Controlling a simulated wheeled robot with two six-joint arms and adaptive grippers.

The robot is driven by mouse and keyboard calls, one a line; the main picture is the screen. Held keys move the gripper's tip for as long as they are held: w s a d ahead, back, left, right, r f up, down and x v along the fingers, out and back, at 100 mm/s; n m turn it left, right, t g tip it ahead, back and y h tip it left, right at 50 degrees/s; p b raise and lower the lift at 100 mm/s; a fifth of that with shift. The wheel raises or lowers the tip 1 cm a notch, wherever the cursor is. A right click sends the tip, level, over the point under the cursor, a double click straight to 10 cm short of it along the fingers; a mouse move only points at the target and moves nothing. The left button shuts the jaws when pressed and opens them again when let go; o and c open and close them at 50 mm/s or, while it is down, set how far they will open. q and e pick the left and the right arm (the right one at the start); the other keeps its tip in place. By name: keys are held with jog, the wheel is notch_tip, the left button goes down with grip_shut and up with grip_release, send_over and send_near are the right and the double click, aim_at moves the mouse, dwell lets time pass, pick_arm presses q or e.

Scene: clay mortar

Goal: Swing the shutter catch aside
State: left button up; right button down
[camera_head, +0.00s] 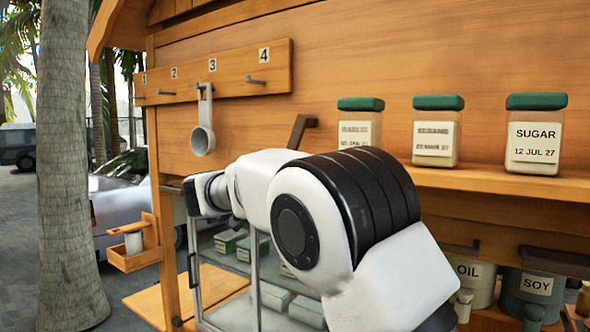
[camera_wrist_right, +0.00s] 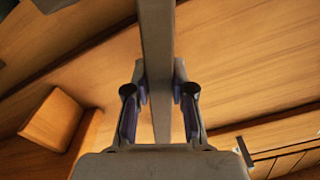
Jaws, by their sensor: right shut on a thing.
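In the right wrist view, my right gripper (camera_wrist_right: 160,100) is closed with a finger on each side of a long grey-brown bar (camera_wrist_right: 157,45), which looks like the shutter catch. The bar runs from the top edge down between the fingers. In the head view, a dark bent lever (camera_head: 300,130) shows against the wooden wall just above my arm; its lower end is hidden behind the arm. I cannot tell whether it is the same bar. My right arm covers the middle of the head view, and its fingertips cannot be made out there. My left gripper is not in view.
A shelf (camera_head: 460,178) holds green-lidded jars, including a sugar jar (camera_head: 535,140). A numbered peg rail (camera_head: 220,82) carries a hanging scoop (camera_head: 203,135). A glass-fronted case (camera_head: 235,285) stands below my arm. Oil (camera_head: 478,284) and soy (camera_head: 530,295) containers are at lower right.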

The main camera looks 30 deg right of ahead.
jog(key=shift+w+a+r, duration=0.1)
jog(key=shift+w+r, duration=0.1)
jog(key=shift+r, duration=0.05)
jog(key=shift+m, duration=0.3)
jog(key=c, duration=1)
grip_release()
jog(key=shift+o, duration=0.2)
jog(key=shift+w+f, duration=0.1)
jog(key=shift+f, duration=0.05)
jog(key=v, duration=0.7)
jog(key=shift+a, duration=0.1)
